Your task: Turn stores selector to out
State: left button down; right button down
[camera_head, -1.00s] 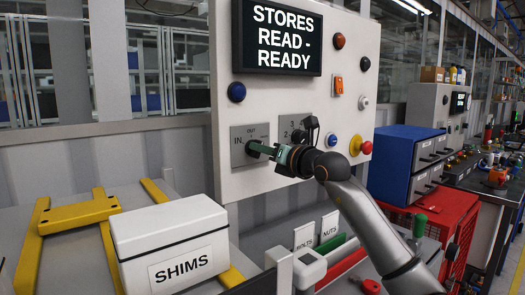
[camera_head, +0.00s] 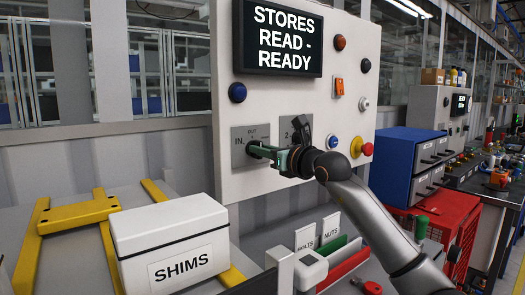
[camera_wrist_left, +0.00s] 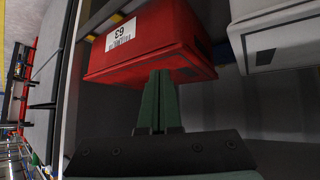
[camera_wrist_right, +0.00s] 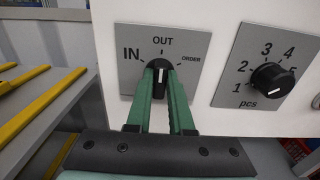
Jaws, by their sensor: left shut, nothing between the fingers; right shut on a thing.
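The stores selector is a black knob (camera_wrist_right: 159,76) with a white line, on a grey plate (camera_wrist_right: 125,75) marked IN, OUT and ORDER. In the right wrist view its white line stands about upright, toward OUT. My right gripper (camera_wrist_right: 160,92) is shut on the knob, with one green finger on each side. In the head view the right gripper (camera_head: 262,152) reaches the panel plate from the right and hides most of the knob. My left gripper (camera_wrist_left: 158,90) is shut and empty, in front of a red bin (camera_wrist_left: 150,45); it is not in the head view.
A second black knob (camera_wrist_right: 271,79), marked pcs, sits right of the selector. The panel display (camera_head: 280,38) reads "STORES READ - READY". A red push button (camera_head: 367,149) is on the panel's right. A white SHIMS box (camera_head: 170,240) stands below left.

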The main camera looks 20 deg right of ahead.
pick_arm(q)
jog(key=shift+a, duration=0.1)
pick_arm(e)
jog(key=c, duration=0.8)
grip_release()
pick_arm(q)
jog(key=d+f+b, duration=0.2)
jog(key=b, duration=0.1)
jog(key=shift+w, duration=0.35)
pick_arm(e)
jog(key=v, duration=1.2)
jog(key=shift+s, duration=0.25)
pick_arm(q)
jog(key=shift+a, duration=0.1)
pick_arm(e)
jog(key=shift+d, duration=0.1)
